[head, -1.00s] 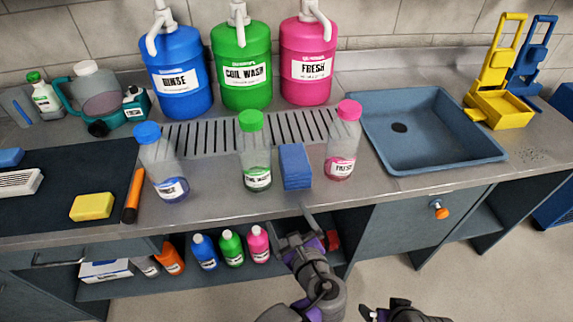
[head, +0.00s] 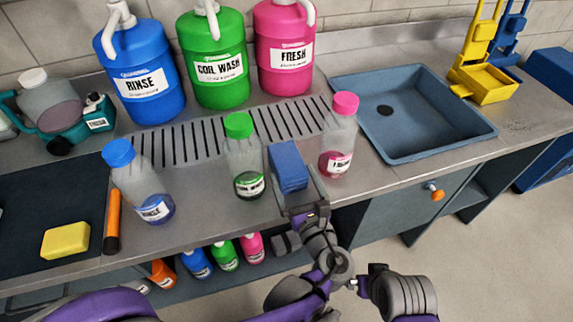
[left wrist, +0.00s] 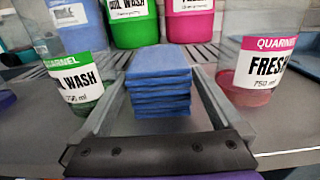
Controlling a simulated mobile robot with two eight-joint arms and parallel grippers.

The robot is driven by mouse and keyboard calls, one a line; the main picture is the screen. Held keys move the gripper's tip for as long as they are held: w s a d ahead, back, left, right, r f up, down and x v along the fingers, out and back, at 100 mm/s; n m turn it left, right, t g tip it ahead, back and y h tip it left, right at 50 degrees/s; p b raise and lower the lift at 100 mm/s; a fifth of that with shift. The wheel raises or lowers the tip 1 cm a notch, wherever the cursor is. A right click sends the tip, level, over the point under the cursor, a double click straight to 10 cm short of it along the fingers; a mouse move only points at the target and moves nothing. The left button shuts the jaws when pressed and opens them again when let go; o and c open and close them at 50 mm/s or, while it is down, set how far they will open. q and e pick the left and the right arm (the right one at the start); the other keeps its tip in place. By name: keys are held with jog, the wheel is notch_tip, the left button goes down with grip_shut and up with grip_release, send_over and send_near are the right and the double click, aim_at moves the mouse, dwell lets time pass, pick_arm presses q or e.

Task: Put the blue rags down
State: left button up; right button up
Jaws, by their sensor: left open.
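The blue rags (head: 288,167) are a folded stack on the steel counter, between the small green-capped coil wash bottle (head: 243,158) and the pink-capped fresh bottle (head: 338,140). The stack also shows in the left wrist view (left wrist: 160,82). My left gripper (head: 297,188) is open at the near end of the stack. In the left wrist view its two fingers lie wide apart, one on each side of the rags, with a gap on both sides. The rags rest on the counter. My right gripper cannot be made out.
A blue-capped bottle (head: 140,182), an orange marker-like stick (head: 113,222) and a yellow sponge (head: 66,241) stand or lie to the left. Large blue, green and pink jugs (head: 287,52) line the back. A sink (head: 408,115) lies to the right. Bottles sit on the shelf below.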

aim_at(285, 159)
pick_arm(q)
jog(key=x, duration=0.6)
jog(key=shift+w+a, duration=0.1)
jog(key=shift+w, duration=0.15)
jog(key=c, duration=1.3)
